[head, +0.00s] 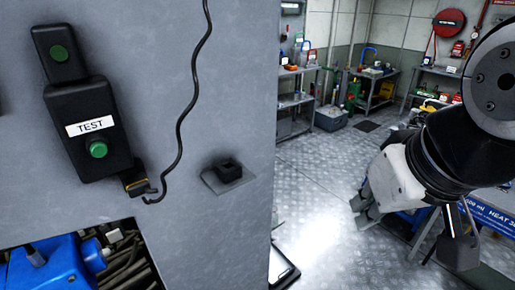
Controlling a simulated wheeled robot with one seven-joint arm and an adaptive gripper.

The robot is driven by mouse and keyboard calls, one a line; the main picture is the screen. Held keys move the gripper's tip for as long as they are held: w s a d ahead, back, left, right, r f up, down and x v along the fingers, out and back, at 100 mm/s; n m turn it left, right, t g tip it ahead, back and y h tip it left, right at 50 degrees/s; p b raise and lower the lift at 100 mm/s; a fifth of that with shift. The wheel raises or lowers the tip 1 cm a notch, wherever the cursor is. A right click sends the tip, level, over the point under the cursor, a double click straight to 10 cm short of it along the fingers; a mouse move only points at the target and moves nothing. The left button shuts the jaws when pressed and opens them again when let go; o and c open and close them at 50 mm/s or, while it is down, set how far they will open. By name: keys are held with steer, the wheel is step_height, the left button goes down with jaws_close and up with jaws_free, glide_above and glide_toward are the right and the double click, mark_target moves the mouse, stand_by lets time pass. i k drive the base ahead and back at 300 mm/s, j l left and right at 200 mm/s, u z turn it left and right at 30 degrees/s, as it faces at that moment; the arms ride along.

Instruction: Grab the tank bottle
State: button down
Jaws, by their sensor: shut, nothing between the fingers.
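I cannot pick out the tank bottle for certain. In the head view, small bottle-like things (299,45) stand on the far shelf, and a green bottle-like thing (352,95) stands by the back wall. They are too small to tell apart. My gripper (364,207) is at the right, over the metal floor, far in front of these things. Its fingers are small in view, shut and empty.
A grey panel fills the left, with a black TEST box (95,130), a hanging black cable (183,120) and a small black socket (229,172). Blue machinery (50,265) shows through an opening below. Benches line the back. The checkered floor (320,170) is clear mid-picture.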

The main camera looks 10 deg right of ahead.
mark_target(275, 215)
steer(key=k, duration=1)
steer(key=i+l+z, duration=0.2)
steer(key=i+z, duration=0.15)
steer(key=i, duration=0.55)
steer(key=i+z, duration=0.3)
steer(key=i, duration=0.6)
